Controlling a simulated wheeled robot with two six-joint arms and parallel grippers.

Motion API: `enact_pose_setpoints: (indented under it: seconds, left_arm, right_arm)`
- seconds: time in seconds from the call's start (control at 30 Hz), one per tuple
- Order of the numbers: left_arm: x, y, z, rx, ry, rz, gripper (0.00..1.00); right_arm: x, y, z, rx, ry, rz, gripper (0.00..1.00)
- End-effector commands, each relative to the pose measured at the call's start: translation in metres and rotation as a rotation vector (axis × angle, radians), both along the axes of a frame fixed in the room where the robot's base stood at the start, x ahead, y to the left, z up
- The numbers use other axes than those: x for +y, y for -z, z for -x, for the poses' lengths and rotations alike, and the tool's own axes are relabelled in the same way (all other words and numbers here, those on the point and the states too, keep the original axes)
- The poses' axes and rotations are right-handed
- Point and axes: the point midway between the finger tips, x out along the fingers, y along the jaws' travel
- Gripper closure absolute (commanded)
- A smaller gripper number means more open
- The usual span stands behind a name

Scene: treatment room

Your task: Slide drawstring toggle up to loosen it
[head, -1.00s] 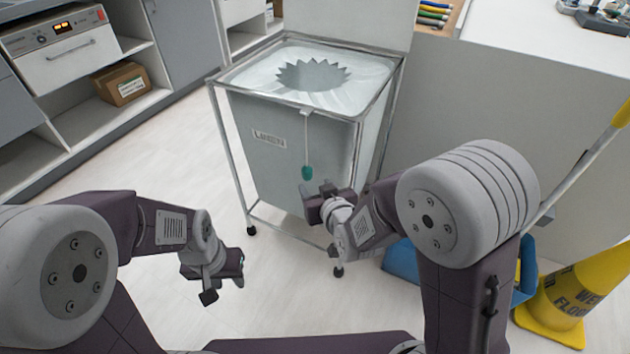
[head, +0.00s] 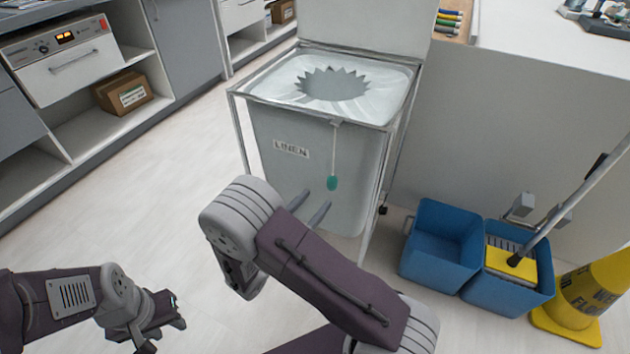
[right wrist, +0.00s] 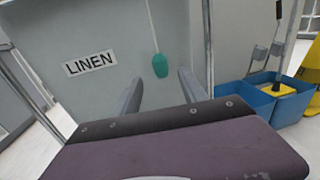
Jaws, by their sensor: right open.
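The green drawstring toggle (head: 332,183) hangs on a thin pale cord (head: 335,150) down the front of the linen bag (head: 270,128). The cord comes from near the bag's rim. My right gripper (head: 318,198) is open, its two fingers pointing toward the bag just below and left of the toggle in the head view. In the right wrist view the toggle (right wrist: 160,65) shows centred between and beyond the open fingertips (right wrist: 160,78), apart from both. My left gripper (head: 160,318) is low at the left, away from the bag; its jaw gap is unclear.
A metal frame (head: 238,120) surrounds the bag, with a raised lid (head: 365,30) behind. Blue mop buckets (head: 435,250) and a yellow wet-floor cone (head: 590,300) stand at right. Shelves with a cardboard box (head: 124,92) line the left. The floor between is clear.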

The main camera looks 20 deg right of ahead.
Motion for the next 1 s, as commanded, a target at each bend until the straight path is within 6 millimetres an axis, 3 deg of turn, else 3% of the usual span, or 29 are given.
enact_pose_setpoints:
  seconds: [0.13, 0.5, 0.87, 1.0]
  left_arm:
    - [0.0, 0.009, 0.0, 0.0, 0.0, 0.0, 0.64]
    - [0.0, 0.042, 0.0, 0.0, 0.0, 0.0, 0.64]
    - [0.0, 0.043, 0.0, 0.0, 0.0, 0.0, 0.64]
    - [0.0, 0.043, 0.0, 0.0, 0.0, 0.0, 0.64]
  right_arm:
    - [-0.012, 0.003, -0.006, -0.002, 0.006, -0.003, 0.5]
    - [-0.071, 0.003, -0.042, -0.003, 0.007, -0.005, 0.5]
    - [-0.078, 0.0, -0.047, -0.001, 0.004, -0.004, 0.5]
    - [-0.078, 0.0, -0.047, -0.001, 0.004, -0.004, 0.89]
